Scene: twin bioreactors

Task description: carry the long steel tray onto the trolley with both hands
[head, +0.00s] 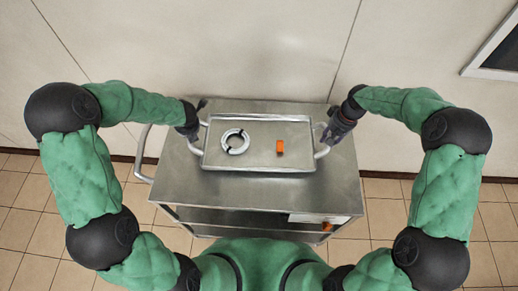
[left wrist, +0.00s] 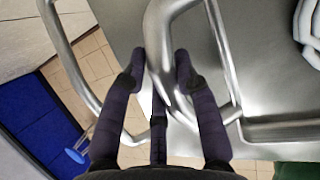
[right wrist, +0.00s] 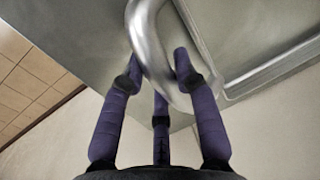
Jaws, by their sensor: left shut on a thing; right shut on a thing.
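The long steel tray (head: 258,165) is over the top of the steel trolley (head: 180,185), level as far as I can see. Whether it rests on the trolley top or hangs just above is hard to tell. A white ring clamp (head: 235,141) lies in its left half and an orange block (head: 280,146) right of centre. My left gripper (head: 192,134) is shut on the tray's left handle, which shows between its fingers in the left wrist view (left wrist: 165,75). My right gripper (head: 332,134) is shut on the right handle, also seen in the right wrist view (right wrist: 155,70).
The trolley's push handle (head: 142,155) sticks out at its left. Lower shelves (head: 250,216) hold a pale item with an orange part at the right. A wall (head: 240,50) stands close behind the trolley. Tiled floor (head: 385,215) is open on both sides.

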